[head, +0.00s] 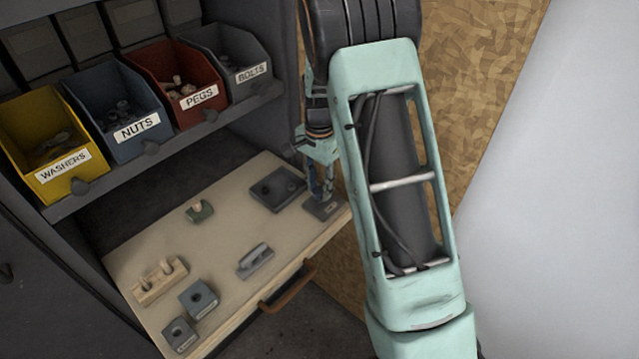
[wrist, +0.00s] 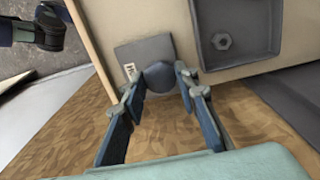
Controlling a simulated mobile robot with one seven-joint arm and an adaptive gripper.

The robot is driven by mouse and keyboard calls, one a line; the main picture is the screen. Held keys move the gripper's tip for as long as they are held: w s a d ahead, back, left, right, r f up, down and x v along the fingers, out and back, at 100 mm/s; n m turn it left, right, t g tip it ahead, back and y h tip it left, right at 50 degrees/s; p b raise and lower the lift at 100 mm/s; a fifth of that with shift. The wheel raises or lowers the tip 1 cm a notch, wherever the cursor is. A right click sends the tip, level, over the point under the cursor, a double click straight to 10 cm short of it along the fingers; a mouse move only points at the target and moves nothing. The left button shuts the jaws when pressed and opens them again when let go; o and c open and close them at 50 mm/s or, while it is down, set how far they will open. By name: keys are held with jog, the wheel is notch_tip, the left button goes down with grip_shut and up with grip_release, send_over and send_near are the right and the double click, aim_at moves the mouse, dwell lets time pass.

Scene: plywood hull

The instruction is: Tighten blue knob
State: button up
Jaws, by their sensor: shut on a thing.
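The blue knob (wrist: 160,75) shows in the wrist view as a dark blue-grey round piece on a grey plate (wrist: 145,53). The plate lies near the edge of the pull-out board. My gripper (wrist: 161,87) has one finger on each side of the knob and is shut on it. In the head view my gripper (head: 321,192) points down over the same plate (head: 325,209), near the board's right corner. There the knob is hidden by the fingers. How far the knob is turned cannot be told.
The wooden board (head: 225,250) carries a dark square tray (head: 277,190), a small green piece (head: 200,211), a grey piece (head: 255,261), a wooden peg block (head: 160,281) and two grey blocks (head: 198,298). Labelled bins, such as the red PEGS bin (head: 172,84), stand on a shelf above.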

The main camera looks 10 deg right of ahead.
aim_at(319, 190)
jog(key=m+p, duration=0.1)
jog(key=m, duration=0.3)
jog(key=shift+w+r+m+p, duration=0.1)
jog(key=shift+r+m+p, duration=0.1)
jog(key=shift+m+p, duration=0.75)
jog(key=shift+m, duration=0.85)
jog(key=shift+w, duration=0.1)
jog(key=o, duration=0.9)
jog(key=shift+o, duration=1.2)
jog(key=shift+f, duration=0.1)
notch_tip(319, 190, up, 12)
